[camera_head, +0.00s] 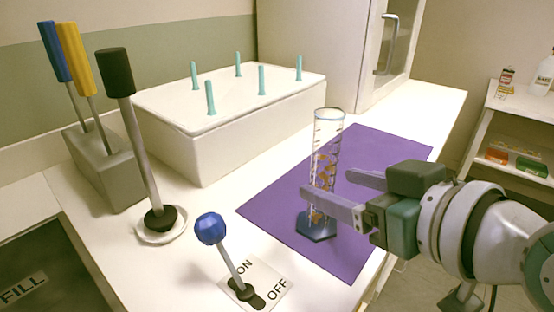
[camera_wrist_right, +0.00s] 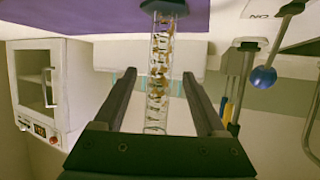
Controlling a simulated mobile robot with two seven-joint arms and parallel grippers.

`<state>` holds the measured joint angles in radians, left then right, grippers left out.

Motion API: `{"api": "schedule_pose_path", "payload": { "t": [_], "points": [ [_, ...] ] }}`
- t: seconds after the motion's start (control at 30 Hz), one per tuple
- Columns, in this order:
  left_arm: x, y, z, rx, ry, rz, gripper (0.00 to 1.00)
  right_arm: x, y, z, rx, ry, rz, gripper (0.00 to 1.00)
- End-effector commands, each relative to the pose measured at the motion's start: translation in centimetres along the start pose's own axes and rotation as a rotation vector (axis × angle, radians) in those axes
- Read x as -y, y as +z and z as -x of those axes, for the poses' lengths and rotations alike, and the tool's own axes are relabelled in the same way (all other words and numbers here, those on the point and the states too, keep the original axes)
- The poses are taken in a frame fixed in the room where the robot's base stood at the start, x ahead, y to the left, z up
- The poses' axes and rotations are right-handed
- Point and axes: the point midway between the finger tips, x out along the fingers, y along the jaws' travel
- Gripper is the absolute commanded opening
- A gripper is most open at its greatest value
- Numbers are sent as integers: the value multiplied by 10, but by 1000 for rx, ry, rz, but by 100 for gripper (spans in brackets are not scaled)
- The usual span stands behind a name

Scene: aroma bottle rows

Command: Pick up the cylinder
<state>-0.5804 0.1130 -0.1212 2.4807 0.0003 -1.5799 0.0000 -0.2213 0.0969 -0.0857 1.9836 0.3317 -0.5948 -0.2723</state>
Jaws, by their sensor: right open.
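The cylinder (camera_head: 326,140) is a clear graduated tube with orange-brown contents or markings and a dark blue base (camera_head: 316,227). It stands upright on the purple mat (camera_head: 385,150). My right gripper (camera_head: 327,183) is open at the cylinder's mid-height, with one finger crossing in front of it and the other beyond it on the right. In the right wrist view, the cylinder (camera_wrist_right: 158,80) shows between the two open fingers (camera_wrist_right: 159,76), with visible gaps on both sides. My left gripper is not in view.
A white box with teal pegs (camera_head: 230,110) stands behind the mat. A blue-knobbed switch lever (camera_head: 212,229), a black-handled lever (camera_head: 116,75) and a grey holder with blue and yellow handles (camera_head: 105,170) stand left. A shelf (camera_head: 515,160) is at far right.

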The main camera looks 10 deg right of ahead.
Motion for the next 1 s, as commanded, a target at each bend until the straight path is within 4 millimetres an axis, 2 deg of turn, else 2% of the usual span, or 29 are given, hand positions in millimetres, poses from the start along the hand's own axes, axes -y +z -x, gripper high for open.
{"api": "schedule_pose_path", "payload": {
  "t": [0.1, 0.23, 0.53, 1.0],
  "points": [
    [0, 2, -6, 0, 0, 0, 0, 0, 4, -21, -2, 0, -2, 73],
    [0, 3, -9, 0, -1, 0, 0, 0, 4, -36, -1, 0, -1, 73],
    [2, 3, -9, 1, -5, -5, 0, 0, 3, -40, 0, 0, 0, 72],
    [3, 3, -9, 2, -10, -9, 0, -1, 4, -40, 1, 1, 0, 19]
  ]
}}
